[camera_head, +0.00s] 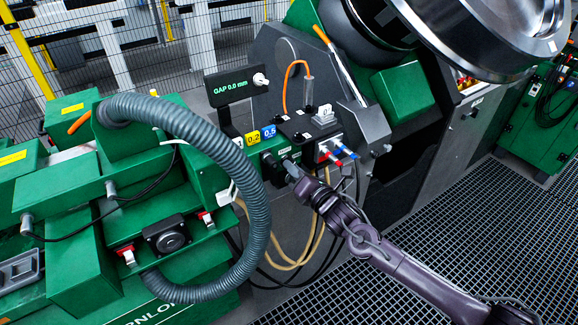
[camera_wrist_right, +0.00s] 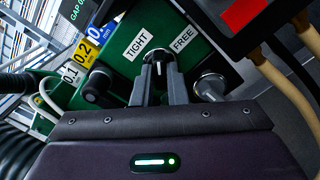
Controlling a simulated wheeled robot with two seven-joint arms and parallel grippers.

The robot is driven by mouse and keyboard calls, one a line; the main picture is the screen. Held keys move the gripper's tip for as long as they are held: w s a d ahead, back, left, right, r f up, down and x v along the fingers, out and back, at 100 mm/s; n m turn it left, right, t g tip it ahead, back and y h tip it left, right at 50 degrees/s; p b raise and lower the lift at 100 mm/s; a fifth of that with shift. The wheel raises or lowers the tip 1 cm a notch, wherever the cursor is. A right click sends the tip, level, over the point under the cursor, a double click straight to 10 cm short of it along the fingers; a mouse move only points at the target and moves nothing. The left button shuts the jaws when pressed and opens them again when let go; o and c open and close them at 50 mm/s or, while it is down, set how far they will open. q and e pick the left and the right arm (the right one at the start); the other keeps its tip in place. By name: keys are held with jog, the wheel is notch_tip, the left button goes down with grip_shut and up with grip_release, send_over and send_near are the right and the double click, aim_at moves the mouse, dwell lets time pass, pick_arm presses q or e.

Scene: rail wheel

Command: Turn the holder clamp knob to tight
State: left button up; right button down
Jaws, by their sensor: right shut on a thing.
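The holder clamp knob (camera_wrist_right: 158,57) is on a green panel in the right wrist view, between the white TIGHT label (camera_wrist_right: 138,43) and the white FREE label (camera_wrist_right: 184,39). A pale mark shows on the knob's top, roughly between the two labels; its exact angle is hard to read. My right gripper (camera_wrist_right: 159,80) is shut on the knob, with one finger on each side. In the head view my right gripper (camera_head: 292,170) reaches the green panel from the lower right, and the knob is mostly hidden there. My left gripper is not in view.
A black knob (camera_wrist_right: 95,92) and a grey round fitting (camera_wrist_right: 211,84) flank my fingers. Gap tags, including a yellow 0.2 tag (camera_head: 253,138), sit beside the panel. A thick grey hose (camera_head: 257,190) curves at left, and tan cables (camera_head: 310,240) hang below.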

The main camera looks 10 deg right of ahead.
jog(key=n+b, duration=0.1)
jog(key=n, duration=0.3)
jog(key=shift+n, duration=0.3)
jog(key=n+b, duration=0.2)
jog(key=n, duration=0.1)
jog(key=shift+f+n, duration=0.15)
jog(key=shift+n, duration=0.25)
jog(key=c, duration=1.9)
grip_release()
jog(key=o, duration=0.6)
